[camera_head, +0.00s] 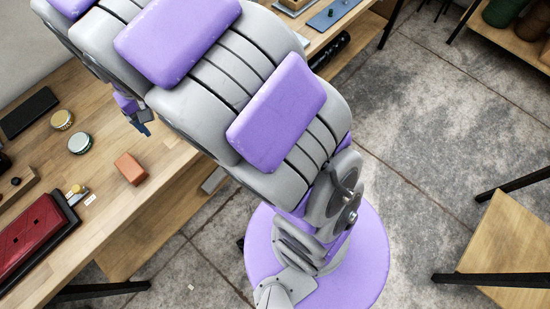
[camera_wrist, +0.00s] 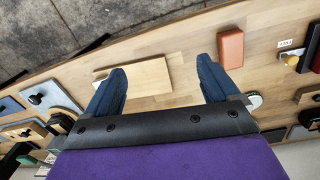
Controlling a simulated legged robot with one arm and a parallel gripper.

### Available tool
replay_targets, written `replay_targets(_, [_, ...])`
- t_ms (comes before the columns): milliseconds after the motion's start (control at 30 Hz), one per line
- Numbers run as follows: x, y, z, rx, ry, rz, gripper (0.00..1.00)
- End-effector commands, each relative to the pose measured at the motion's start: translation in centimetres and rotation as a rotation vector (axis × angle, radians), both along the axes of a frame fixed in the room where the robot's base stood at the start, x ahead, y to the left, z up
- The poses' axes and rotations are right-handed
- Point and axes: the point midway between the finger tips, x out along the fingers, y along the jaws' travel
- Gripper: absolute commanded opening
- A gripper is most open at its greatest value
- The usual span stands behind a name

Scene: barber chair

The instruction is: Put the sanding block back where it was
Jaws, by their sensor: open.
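An orange-brown rectangular block (camera_head: 130,168), likely the sanding block, lies on the wooden bench (camera_head: 160,205) near its front edge. It also shows in the wrist view (camera_wrist: 231,48), just beyond the right fingertip. My gripper (camera_head: 143,128) is above the bench, partly hidden behind my arm in the head view. In the wrist view my gripper (camera_wrist: 160,68) has its two blue fingers spread wide with nothing held. A pale wooden board (camera_wrist: 150,75) lies on the bench in the view between the fingers.
Two round tins (camera_head: 79,143) and a black pad (camera_head: 29,112) lie near the block. A red case (camera_head: 32,238) and a small yellow-knobbed item (camera_head: 76,192) are at the left. A wooden stool or table (camera_head: 512,245) stands at the right. Bare bench surrounds the block.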

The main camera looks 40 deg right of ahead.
Motion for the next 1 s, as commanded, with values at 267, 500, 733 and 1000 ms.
replay_targets(267, [-8.7,-7.9,4.0,0.003,0.035,-0.072,0.88])
replay_targets(500, [-17.6,-12.1,5.2,0.02,0.079,-0.101,0.88])
replay_targets(733, [-24.4,-13.8,4.9,0.033,0.104,-0.101,0.88])
replay_targets(1000, [-26.9,-14.3,4.5,0.035,0.118,-0.097,0.88])
